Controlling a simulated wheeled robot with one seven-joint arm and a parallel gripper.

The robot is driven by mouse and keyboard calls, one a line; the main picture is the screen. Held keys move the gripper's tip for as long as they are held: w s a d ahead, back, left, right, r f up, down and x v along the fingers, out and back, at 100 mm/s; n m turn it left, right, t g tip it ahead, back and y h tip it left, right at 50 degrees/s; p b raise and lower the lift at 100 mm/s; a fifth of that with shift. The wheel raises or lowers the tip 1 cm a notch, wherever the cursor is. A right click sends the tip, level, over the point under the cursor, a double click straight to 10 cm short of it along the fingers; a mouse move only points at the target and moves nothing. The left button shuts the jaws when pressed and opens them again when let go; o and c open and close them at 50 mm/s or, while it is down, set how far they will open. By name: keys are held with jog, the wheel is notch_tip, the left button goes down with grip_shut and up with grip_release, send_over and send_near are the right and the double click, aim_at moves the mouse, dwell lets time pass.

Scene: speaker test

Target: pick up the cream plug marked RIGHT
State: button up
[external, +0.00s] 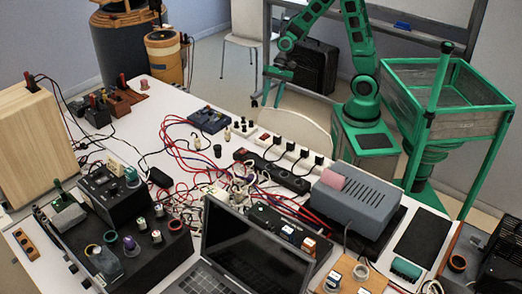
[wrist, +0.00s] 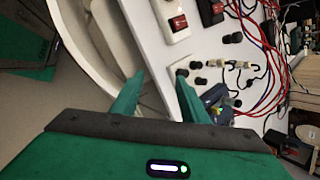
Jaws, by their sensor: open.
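My gripper (wrist: 158,88) is open, with its two green fingers apart and nothing between them. In the external view my gripper (external: 270,84) is above and beyond the table's far edge. Small cream connectors (wrist: 228,88) lie beyond the right finger in the wrist view, beside black round pieces. Small cream and dark pieces (external: 240,125) also stand near the table's far edge in the external view. I cannot read any RIGHT marking, so I cannot tell which piece is the cream plug.
A white power strip with a red switch (wrist: 178,22) lies by the table edge. A blue device (external: 208,119) and tangled red and blue cables (external: 180,140) crowd the table. A white chair (external: 300,132) stands at the far edge. A laptop (external: 250,255) is in front.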

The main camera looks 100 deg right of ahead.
aim_at(227, 135)
jog(key=w+m+t+y, duration=0.1)
jog(key=w+m+t, duration=0.1)
jog(key=w+m, duration=0.1)
jog(key=w+a+f+m+t+y, duration=0.1)
jog(key=w+m+y, duration=0.1)
jog(key=w+m, duration=0.2)
jog(key=w+a+f+m+t+y, duration=0.1)
jog(key=w+m+t, duration=0.1)
jog(key=w+m, duration=0.2)
jog(key=shift+w+a+f+t+y, duration=0.15)
jog(key=shift+w+y, duration=0.05)
jog(key=shift+w, duration=0.15)
jog(key=shift+w+a+f+t+y, duration=0.1)
jog(key=shift+w+t+y, duration=0.1)
jog(key=shift+w, duration=0.15)
jog(key=shift+w+a+m, duration=0.15)
jog(key=shift+w+m, duration=0.1)
jog(key=shift+m, duration=0.05)
jog(key=x, duration=0.5)
jog(key=shift+a+f, duration=0.1)
jog(key=shift+f, duration=0.05)
jog(key=shift+s+x, duration=0.2)
jog(key=shift+x, duration=2.35)
jog(key=shift+a+f, duration=0.1)
grip_shut()
